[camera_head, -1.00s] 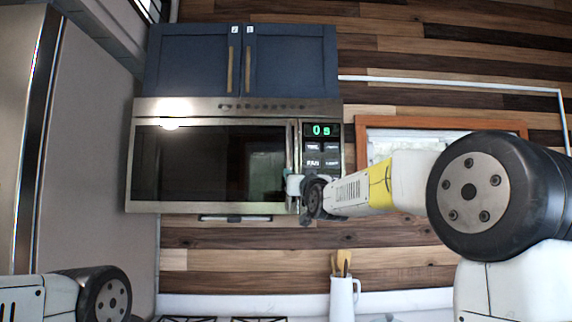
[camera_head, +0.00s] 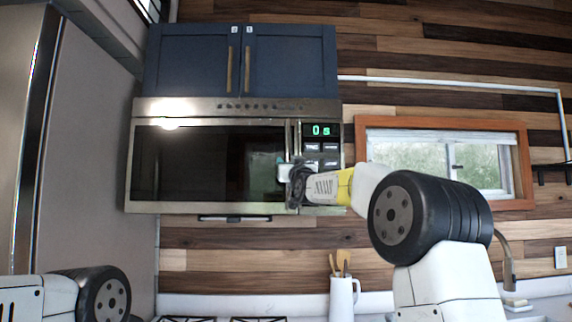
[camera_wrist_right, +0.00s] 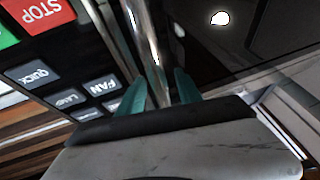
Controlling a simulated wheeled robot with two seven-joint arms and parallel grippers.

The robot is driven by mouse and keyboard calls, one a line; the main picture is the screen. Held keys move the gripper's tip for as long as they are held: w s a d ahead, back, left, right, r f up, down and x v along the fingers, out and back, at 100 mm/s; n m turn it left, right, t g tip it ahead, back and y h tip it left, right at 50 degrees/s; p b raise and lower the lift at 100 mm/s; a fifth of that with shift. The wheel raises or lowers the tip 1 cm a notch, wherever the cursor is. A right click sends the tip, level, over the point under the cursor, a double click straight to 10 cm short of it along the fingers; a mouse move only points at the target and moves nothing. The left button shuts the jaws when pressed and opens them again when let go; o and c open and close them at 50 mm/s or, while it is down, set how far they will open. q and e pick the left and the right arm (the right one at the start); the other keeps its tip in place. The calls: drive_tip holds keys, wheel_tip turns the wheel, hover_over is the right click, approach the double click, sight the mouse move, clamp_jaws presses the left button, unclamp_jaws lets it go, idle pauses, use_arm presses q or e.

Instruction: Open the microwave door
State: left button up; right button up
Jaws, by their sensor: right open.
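The microwave (camera_head: 270,107) hangs under blue cabinets in the head view. Its dark glass door (camera_head: 210,165) looks shut. The upright metal handle (camera_head: 293,137) runs down the door's right side, beside the control panel (camera_head: 322,145). My right gripper (camera_head: 283,172) is at the handle's lower part and hides some of it. In the right wrist view, the teal fingertips (camera_wrist_right: 160,90) are open, with the shiny handle (camera_wrist_right: 146,40) running down between them. I cannot tell whether they touch it. My left gripper is out of view.
Blue cabinets (camera_head: 240,62) sit directly above the microwave. A tall fridge-like panel (camera_head: 95,170) stands at the left. A white utensil jug (camera_head: 343,298) stands below, and a framed window (camera_head: 440,155) is at the right.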

drive_tip(key=shift+c, duration=0.2)
clamp_jaws()
idle(1.1)
